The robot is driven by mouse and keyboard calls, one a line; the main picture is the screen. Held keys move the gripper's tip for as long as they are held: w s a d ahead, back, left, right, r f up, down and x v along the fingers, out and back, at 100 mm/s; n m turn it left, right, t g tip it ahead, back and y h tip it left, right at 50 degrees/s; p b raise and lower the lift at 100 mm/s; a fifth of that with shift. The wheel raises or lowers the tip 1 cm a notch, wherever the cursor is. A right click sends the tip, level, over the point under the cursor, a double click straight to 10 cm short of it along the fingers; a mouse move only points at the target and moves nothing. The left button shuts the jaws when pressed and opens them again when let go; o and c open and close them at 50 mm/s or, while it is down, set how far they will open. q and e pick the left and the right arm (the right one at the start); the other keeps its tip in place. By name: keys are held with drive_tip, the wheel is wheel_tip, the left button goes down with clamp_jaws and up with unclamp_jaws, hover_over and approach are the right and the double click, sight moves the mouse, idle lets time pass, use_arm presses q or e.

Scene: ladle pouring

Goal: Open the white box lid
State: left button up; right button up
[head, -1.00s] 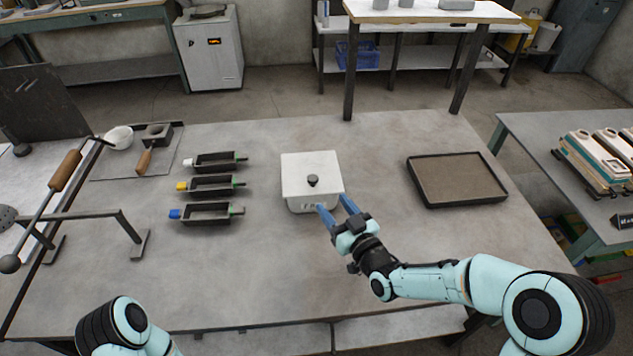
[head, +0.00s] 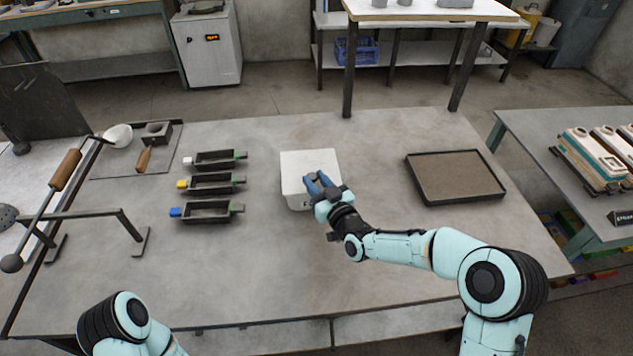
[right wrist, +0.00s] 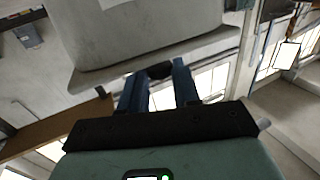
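The white box (head: 291,196) stands on the table near its middle, with its square lid (head: 296,160) resting on top. My right gripper (head: 317,178) is over the lid at the dark knob. In the right wrist view, the knob (right wrist: 160,70) shows between the tips of my two blue fingers (right wrist: 160,85), against the pale lid. The fingers are spread apart and look open around the knob; firm contact is not visible. My left gripper is not in view; only part of my left arm shows at the bottom of the head view.
Three dark moulds (head: 209,184) with white, yellow and blue ends lie left of the box. A shallow tray (head: 455,199) is to the right. A ladle (head: 66,168) rests on a stand (head: 124,222) at far left. The table front is clear.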

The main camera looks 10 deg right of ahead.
clamp_jaws()
drive_tip(key=shift+w+r+b, duration=0.2)
drive_tip(key=shift+r+b, duration=0.1)
drive_tip(key=shift+r, duration=0.45)
drive_tip(key=shift+w+r+b, duration=0.15)
drive_tip(key=shift+r+b, duration=0.1)
drive_tip(key=shift+r, duration=0.5)
drive_tip(key=shift+m+g+h, duration=0.3)
drive_tip(key=shift+m+g, duration=0.1)
drive_tip(key=shift+g, duration=0.5)
drive_tip(key=r+p, duration=0.1)
drive_tip(key=w+r+p, duration=0.1)
drive_tip(key=r, duration=0.1)
drive_tip(key=w+r+p, duration=0.1)
drive_tip(key=r, duration=0.1)
drive_tip(key=shift+w+p, duration=0.2)
drive_tip(key=shift+p, duration=0.2)
drive_tip(key=shift+w+r+p, duration=0.4)
drive_tip(key=shift+w+r, duration=0.15)
drive_tip(key=shift+w, duration=0.25)
